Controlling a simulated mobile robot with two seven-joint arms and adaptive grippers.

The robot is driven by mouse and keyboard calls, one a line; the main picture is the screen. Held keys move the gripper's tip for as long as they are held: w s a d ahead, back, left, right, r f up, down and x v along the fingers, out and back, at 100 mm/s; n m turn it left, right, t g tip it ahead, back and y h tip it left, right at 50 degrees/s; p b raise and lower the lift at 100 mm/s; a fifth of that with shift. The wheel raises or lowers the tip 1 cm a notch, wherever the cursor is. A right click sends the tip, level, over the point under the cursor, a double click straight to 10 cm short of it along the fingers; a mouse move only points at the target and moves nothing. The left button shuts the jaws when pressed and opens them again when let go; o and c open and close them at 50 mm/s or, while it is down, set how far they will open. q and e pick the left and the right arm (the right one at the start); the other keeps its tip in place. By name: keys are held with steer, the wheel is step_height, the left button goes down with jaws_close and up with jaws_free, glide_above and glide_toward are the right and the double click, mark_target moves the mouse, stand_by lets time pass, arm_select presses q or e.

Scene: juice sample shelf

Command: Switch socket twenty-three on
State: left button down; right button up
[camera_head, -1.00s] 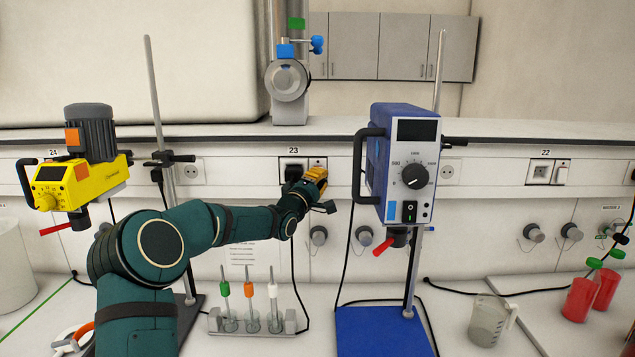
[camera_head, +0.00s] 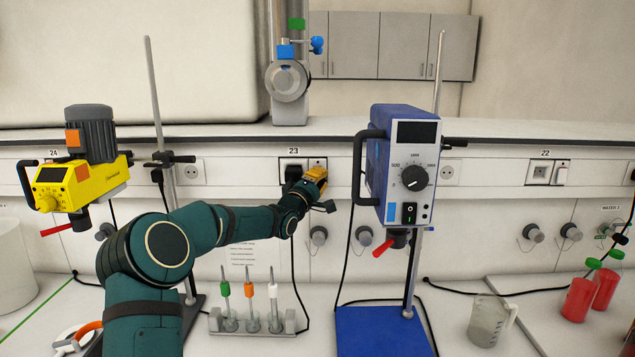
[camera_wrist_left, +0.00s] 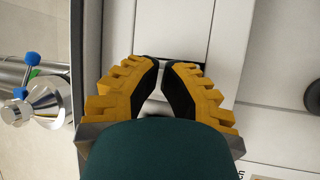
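Socket twenty-three (camera_head: 302,163) is a wall unit under the label 23, in the trunking behind the bench. A black plug (camera_head: 292,171) sits in its left half. Its white switch (camera_head: 317,164) is in the right half, with a small reddish mark at the top. My left gripper (camera_head: 317,178) is at the switch's lower part and hides some of it. In the left wrist view, the gripper's yellow, black-padded fingers (camera_wrist_left: 161,64) have their tips almost together with nothing between them, against a pale panel. I cannot tell whether they touch the switch. My right gripper is not in view.
A blue stirrer (camera_head: 402,165) on a stand is close right of my gripper. A yellow stirrer (camera_head: 80,180) stands at left. A rack with tubes (camera_head: 252,324) is below my forearm. Socket 22 (camera_head: 547,172) is at right. Black cables hang in front of the wall.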

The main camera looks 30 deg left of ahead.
arm_select(q)
steer(key=shift+w+a, duration=0.1)
stand_by(0.3)
steer(key=shift+s+d+r+b, duration=0.1)
steer(key=shift+s+d+b, duration=0.35)
steer(key=shift+s+b, duration=0.2)
steer(key=s+b, duration=0.1)
steer(key=s+d+b, duration=0.2)
steer(key=s, duration=0.1)
steer(key=shift+s+d+r, duration=0.1)
steer(key=shift+d+r, duration=0.15)
steer(key=shift+r, duration=0.05)
stand_by(0.3)
stand_by(0.4)
